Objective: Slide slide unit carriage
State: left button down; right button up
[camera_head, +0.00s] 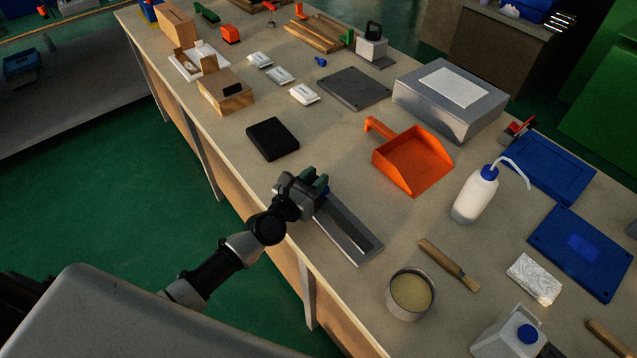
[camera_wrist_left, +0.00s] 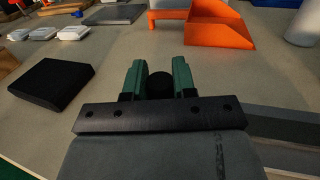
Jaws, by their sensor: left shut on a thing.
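The slide unit (camera_head: 352,236) is a long grey rail with a dark groove, lying on the bench near its front edge. Part of it also shows at the right of the left wrist view (camera_wrist_left: 288,125). My left gripper (camera_head: 314,186) is at the rail's far-left end. Its green fingers (camera_wrist_left: 159,76) are shut on a round black carriage knob (camera_wrist_left: 159,86), seen between them in the wrist view. The carriage body under the knob is mostly hidden by the gripper. My right gripper is not in view.
A black pad (camera_head: 272,139) lies left of the rail's far end. An orange dustpan (camera_head: 413,158) lies behind the rail. A round tin (camera_head: 408,296) and a wooden-handled brush (camera_head: 448,263) are near the rail's near end. A white squeeze bottle (camera_head: 474,198) stands farther right.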

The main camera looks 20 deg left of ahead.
pick_arm(q)
jog(key=c, duration=0.9)
grip_release()
jog(key=shift+a, duration=0.15)
jog(key=shift+s+a+f, duration=0.1)
jog(key=shift+s, duration=0.2)
jog(key=b+v, duration=0.1)
jog(key=v, duration=0.8)
jog(key=shift+b, duration=0.35)
jog(key=shift+s+a, duration=0.2)
jog(key=shift+s, duration=0.35)
